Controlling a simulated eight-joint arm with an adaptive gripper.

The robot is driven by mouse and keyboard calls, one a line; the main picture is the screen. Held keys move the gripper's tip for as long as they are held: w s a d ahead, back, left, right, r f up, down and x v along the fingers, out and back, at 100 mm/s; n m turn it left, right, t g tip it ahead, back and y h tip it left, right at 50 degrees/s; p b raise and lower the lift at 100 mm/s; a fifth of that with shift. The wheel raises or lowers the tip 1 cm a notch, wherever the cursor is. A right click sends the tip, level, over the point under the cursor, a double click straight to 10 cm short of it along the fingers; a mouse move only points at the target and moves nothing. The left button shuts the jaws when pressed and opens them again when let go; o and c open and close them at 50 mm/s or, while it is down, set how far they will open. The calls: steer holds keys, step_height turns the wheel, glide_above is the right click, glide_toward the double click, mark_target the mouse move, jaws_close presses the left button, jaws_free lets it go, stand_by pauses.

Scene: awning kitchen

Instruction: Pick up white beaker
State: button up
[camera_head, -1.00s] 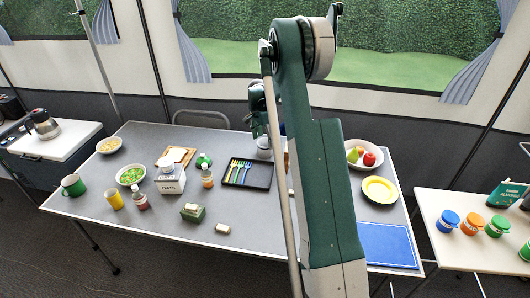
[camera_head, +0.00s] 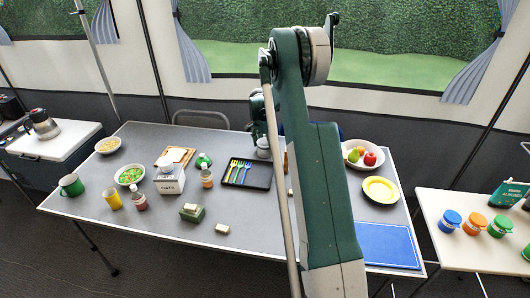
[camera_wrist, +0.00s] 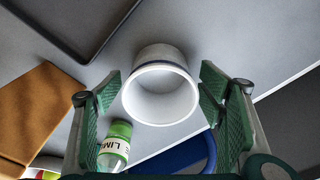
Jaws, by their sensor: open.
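The white beaker (camera_wrist: 160,88) stands on the grey table in the wrist view, its open mouth facing the camera. My gripper (camera_wrist: 158,97) is open, with one green finger pad on each side of the beaker and a visible gap on both sides. In the head view my gripper (camera_head: 259,125) is at the far part of the table, mostly hidden by my arm. The beaker (camera_head: 263,147) shows there as a small pale shape just below the gripper.
The black tray (camera_head: 247,184) with coloured cutlery lies close on the left. In the wrist view a green-capped lime bottle (camera_wrist: 114,147), a blue item (camera_wrist: 190,158) and a brown board or box (camera_wrist: 38,115) are close to the fingers. A fruit bowl (camera_head: 379,154) stands to the right.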

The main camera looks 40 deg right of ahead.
steer(key=c, duration=1.2)
steer(key=shift+r+p, duration=1.15)
steer(key=shift+r, duration=3.85)
